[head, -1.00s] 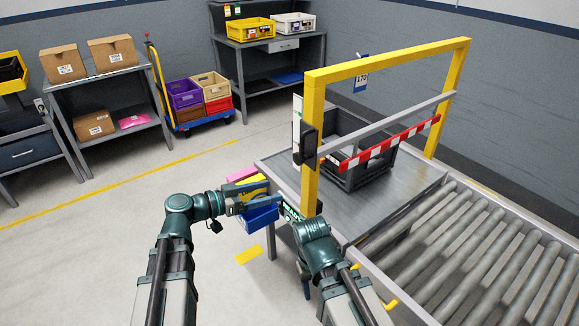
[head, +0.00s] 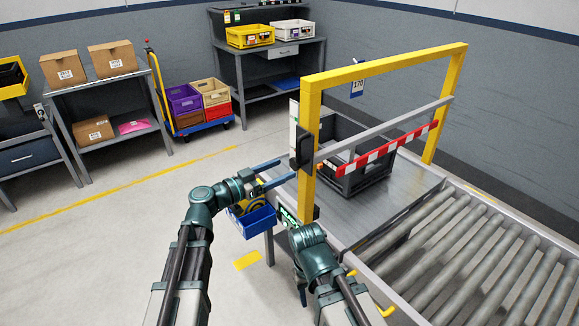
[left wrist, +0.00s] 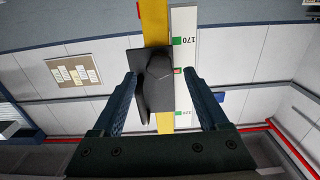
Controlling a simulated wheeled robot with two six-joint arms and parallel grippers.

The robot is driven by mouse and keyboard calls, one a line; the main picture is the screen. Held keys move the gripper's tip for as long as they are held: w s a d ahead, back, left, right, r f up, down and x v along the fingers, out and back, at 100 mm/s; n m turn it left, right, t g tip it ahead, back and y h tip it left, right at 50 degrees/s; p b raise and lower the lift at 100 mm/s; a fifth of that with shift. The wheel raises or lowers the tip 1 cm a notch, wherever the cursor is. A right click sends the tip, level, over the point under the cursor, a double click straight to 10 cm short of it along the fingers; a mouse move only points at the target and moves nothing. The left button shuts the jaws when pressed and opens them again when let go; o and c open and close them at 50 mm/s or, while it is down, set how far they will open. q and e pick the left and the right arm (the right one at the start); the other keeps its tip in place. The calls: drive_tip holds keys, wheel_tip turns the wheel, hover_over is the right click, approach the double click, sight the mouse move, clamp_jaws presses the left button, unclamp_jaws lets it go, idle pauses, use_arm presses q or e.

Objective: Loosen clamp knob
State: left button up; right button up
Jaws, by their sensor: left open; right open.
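The black clamp with its knob (head: 302,150) sits on the near left post of the yellow frame (head: 389,70). In the left wrist view the clamp's dark lever-like knob (left wrist: 158,84) stands in front of the yellow post, between the finger lines and beyond the tips. My left gripper (head: 287,170) is open and empty, its two blue fingers pointing at the clamp from the left. The tips look close to it; contact cannot be told. My right gripper (head: 302,290) is low beside the table's near edge, mostly hidden by its own wrist.
A white scale strip (left wrist: 184,60) runs along the post. A grey bar and a red-white striped bar (head: 385,151) cross the frame. A dark crate (head: 358,178) stands behind them on the metal table, with a roller conveyor (head: 470,250) at right. A blue bin (head: 257,220) hangs below the left gripper.

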sight(293, 164)
use_arm(q)
drive_tip(key=shift+x, duration=1.9)
clamp_jaws()
